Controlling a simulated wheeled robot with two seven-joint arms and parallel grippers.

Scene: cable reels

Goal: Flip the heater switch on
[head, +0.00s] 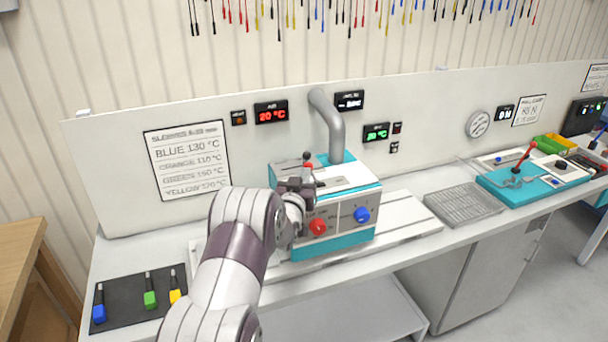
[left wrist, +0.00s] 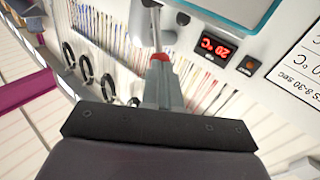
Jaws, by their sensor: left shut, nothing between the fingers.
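The heater unit (head: 340,245) is a white and teal box on the bench, with a red knob (head: 318,227) and a blue knob (head: 361,215) on its front. My left gripper (head: 305,181) is shut and empty at the unit's upper left edge. A small lever with a red part (head: 308,168) shows right by the fingertips. In the left wrist view, the shut fingers (left wrist: 160,85) overlap the red part (left wrist: 160,57), and a metal rod (left wrist: 157,28) extends beyond it. Contact cannot be told. My left arm and gripper hide part of the unit's left side. My right gripper is not in view.
A red display (head: 271,112) reads 20 °C, beside a dark lamp box (head: 238,118). A grey duct (head: 329,125) rises behind the unit. A black mat (head: 125,310) holds coloured-handled tools at front left. A grey grate (head: 464,204) and teal fixture (head: 530,183) stand right.

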